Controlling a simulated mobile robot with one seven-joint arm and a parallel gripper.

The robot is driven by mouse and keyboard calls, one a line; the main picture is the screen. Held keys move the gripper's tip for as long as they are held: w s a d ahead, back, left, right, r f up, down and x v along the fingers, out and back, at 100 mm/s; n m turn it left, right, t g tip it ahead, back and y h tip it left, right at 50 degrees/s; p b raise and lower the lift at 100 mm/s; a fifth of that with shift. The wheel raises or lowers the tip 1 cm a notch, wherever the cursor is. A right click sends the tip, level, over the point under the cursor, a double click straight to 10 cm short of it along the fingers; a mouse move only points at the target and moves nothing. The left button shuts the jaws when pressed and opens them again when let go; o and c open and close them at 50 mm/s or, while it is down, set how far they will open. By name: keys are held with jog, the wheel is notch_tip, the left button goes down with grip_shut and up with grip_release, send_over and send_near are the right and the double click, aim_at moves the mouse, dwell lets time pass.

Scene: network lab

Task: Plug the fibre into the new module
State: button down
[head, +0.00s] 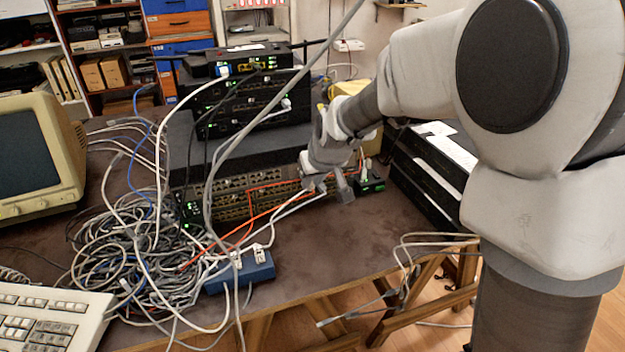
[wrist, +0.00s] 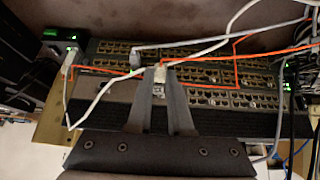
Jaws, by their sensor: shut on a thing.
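My gripper (head: 328,186) is in front of the switch stack's lower port rows. In the wrist view my gripper (wrist: 159,88) has its fingers close together on a small pale plug (wrist: 160,73). The orange fibre (wrist: 240,52) runs from the right up to this plug, and more orange line continues left of it. The fibre also shows in the head view (head: 250,215). The switch's port rows (wrist: 205,78) lie behind the fingertips. I cannot tell which port is the new module, or whether the plug touches any port.
A small black box with a green light (head: 369,183) stands right of my gripper. Grey and white cables (head: 120,240) are heaped at the left. A blue box (head: 241,272) sits near the table's front edge. The brown tabletop (head: 335,235) before the switch is clear.

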jog(key=shift+w+a, duration=0.15)
jog(key=shift+w, duration=0.35)
dwell(1.5)
jog(key=c, duration=0.8)
grip_release()
jog(key=shift+o, duration=0.2)
jog(key=p+v, duration=0.4)
jog(key=v, duration=1.3)
jog(key=shift+s+r, duration=0.15)
jog(key=shift+r, duration=0.05)
